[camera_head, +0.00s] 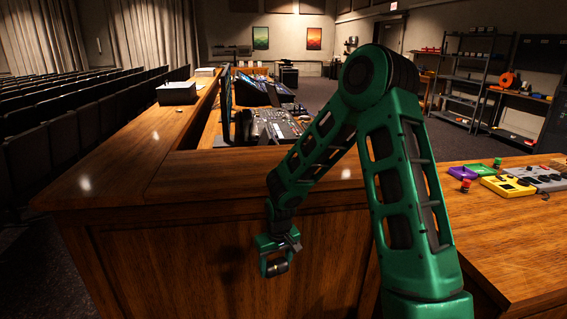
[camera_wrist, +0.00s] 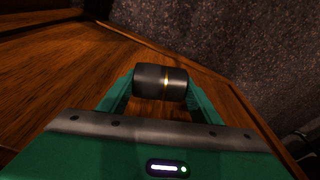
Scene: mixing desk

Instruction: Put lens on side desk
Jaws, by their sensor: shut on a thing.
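The lens is a dark grey cylinder with a thin gold ring, seen in the wrist view (camera_wrist: 160,84), lying crosswise between my green fingers. In the head view the lens (camera_head: 276,266) shows small and dark at the end of my arm. My gripper (camera_wrist: 160,90) is shut on it; in the head view my gripper (camera_head: 277,262) hangs in front of the wooden desk's front panel, below the top's level. The side desk is probably the wooden desk (camera_head: 495,240) at the right, partly behind my arm.
The long wooden counter (camera_head: 120,160) runs along the left, with a mixing console (camera_head: 275,125) behind. Shelves (camera_head: 465,85) stand at the back right.

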